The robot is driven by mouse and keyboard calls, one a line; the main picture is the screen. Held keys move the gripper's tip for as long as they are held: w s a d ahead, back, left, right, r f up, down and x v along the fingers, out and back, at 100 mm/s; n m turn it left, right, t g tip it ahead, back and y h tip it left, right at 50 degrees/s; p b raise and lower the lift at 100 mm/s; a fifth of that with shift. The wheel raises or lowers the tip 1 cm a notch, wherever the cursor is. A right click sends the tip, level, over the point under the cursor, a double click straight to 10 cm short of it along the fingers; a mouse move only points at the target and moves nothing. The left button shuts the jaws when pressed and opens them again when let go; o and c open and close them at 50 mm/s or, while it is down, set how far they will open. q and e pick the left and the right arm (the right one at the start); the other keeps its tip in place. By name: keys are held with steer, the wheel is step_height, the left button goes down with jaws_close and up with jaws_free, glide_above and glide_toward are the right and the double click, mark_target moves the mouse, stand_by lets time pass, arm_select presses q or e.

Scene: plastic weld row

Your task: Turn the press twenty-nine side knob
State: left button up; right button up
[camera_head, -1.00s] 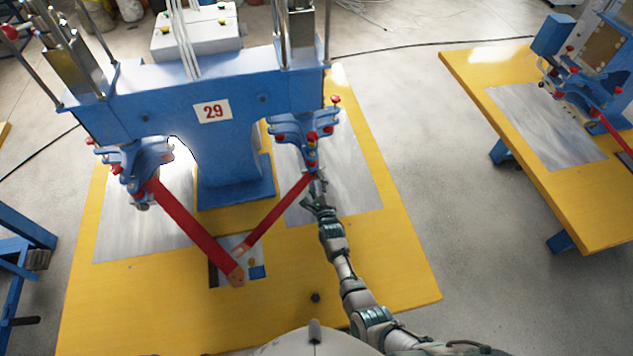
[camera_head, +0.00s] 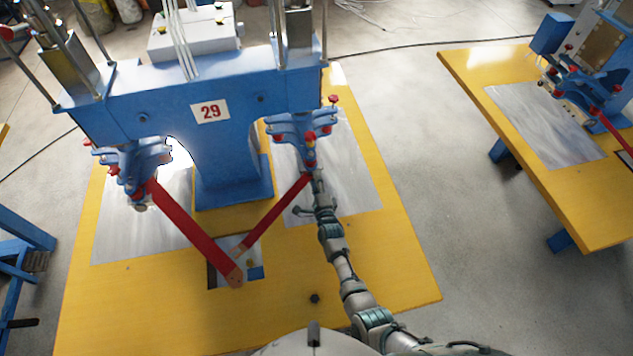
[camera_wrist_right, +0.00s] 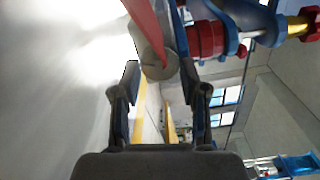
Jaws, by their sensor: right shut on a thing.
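The blue press carries a white plate with a red 29 (camera_head: 211,111). Its right clamp head (camera_head: 300,132) has red knobs, and a red bar (camera_head: 275,217) slants down-left from below it. My right gripper (camera_head: 316,180) is at the bar's upper end, under this head. In the right wrist view, a round grey knob (camera_wrist_right: 160,66) beside the red bar (camera_wrist_right: 146,25) sits between the fingertips of my right gripper (camera_wrist_right: 160,72). The gripper is shut on this knob. In the head view the knob is mostly hidden. My left gripper is not in view.
The yellow table (camera_head: 370,285) has grey metal sheets under both press heads. A second red bar (camera_head: 195,232) comes from the left head (camera_head: 135,165). Another yellow table (camera_head: 560,200) with a blue press stands at right. Open floor lies between the tables.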

steer(key=shift+s+a+n, duration=0.1)
steer(key=shift+a+n, duration=0.15)
steer(key=shift+n, duration=0.05)
steer(key=o, duration=1.1)
steer(key=shift+f, duration=0.1)
steer(key=shift+a, duration=0.15)
steer(key=s, duration=0.3)
steer(key=s+d, duration=0.1)
steer(key=s, duration=0.3)
steer(key=s+d, duration=0.1)
steer(key=s, duration=0.3)
steer(key=shift+s, duration=0.25)
steer(key=shift+d, duration=0.1)
